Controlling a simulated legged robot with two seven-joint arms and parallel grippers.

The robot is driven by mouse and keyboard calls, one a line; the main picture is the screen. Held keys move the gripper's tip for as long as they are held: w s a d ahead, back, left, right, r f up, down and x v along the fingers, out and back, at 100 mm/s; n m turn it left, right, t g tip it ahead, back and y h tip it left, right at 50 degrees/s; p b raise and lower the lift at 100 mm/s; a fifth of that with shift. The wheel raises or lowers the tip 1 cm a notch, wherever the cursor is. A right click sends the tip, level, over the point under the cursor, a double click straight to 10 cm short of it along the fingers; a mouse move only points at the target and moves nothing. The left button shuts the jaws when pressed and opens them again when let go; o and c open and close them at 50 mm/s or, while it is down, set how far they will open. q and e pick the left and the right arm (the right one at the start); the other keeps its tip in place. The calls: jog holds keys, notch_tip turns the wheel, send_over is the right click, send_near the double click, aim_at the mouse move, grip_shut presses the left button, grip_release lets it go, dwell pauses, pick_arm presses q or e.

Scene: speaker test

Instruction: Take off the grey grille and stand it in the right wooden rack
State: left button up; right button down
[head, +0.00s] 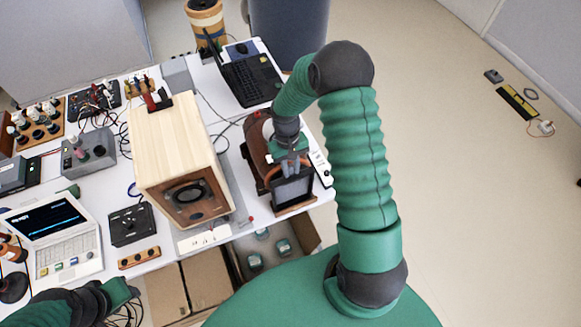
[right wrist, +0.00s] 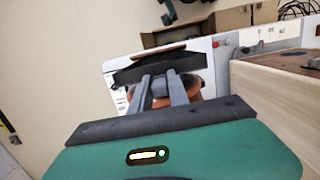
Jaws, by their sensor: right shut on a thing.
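The pale wooden speaker box (head: 180,150) stands on the table, and its front shows a bare dark cone (head: 187,193) with no grille over it. My right gripper (head: 291,168) is shut on the grey grille (head: 293,190), a dark panel held upright to the right of the speaker. The grille is at the brown wooden rack (head: 296,210); whether it rests in it I cannot tell. In the right wrist view the fingers (right wrist: 164,95) reach the dark grille edge (right wrist: 150,68). My left gripper (head: 124,293) is at the lower left, its fingers unclear.
A grey box (head: 88,155) and a black box (head: 131,224) stand left of the speaker. An open carton (head: 300,232) is below the table's front edge. Floor at right is mostly clear.

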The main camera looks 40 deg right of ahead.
jog(key=shift+d, duration=0.45)
dwell(0.5)
jog(key=shift+f+b, duration=0.45)
jog(key=shift+f, duration=0.5)
dwell(0.7)
jog(key=c, duration=1.2)
grip_release()
jog(key=shift+o, duration=0.2)
notch_tip(320, 180, up, 17)
jog(key=w+b, duration=0.2)
jog(key=b, duration=0.1)
jog(key=s+a+f+n+t+b, duration=0.1)
jog(key=s+a+f+t+b, duration=0.1)
jog(key=s+a+f, duration=0.2)
jog(key=s+a+f+n+t+b, duration=0.2)
jog(key=s+a+f, duration=0.3)
jog(key=a, duration=0.6)
jog(key=shift+s+f+n+b, duration=0.25)
jog(key=shift+f+n+b, duration=0.05)
jog(key=shift+f+b, duration=0.3)
